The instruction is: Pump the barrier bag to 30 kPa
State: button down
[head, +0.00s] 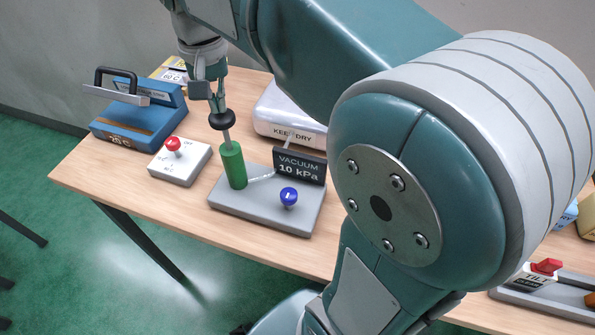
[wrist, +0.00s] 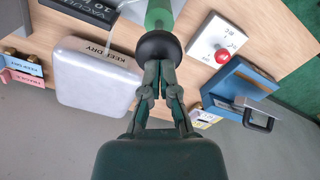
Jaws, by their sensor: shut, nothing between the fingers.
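The pump's green cylinder (head: 233,166) stands on a grey base (head: 262,220). A bare rod shows between it and the black round handle (head: 222,121). My gripper (head: 217,106) is shut and empty, with its fingertips right at the top of the handle. In the wrist view the fingertips (wrist: 158,68) meet or overlap the handle (wrist: 158,46); I cannot tell if they press on it. The dark gauge (head: 300,166) reads VACUUM 10 kPa. A blue knob (head: 289,196) is on the base. The silver barrier bag (head: 285,128), marked KEEP DRY, lies behind the gauge.
A tilt device with a red switch (head: 547,266) is at lower right. My arm hides the table's middle right.

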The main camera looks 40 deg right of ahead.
aim_at(221, 116)
jog(key=shift+f, duration=1.5)
jog(key=shift+r, duration=2.1)
jog(key=shift+f, duration=2.05)
jog(key=shift+r, duration=3.55)
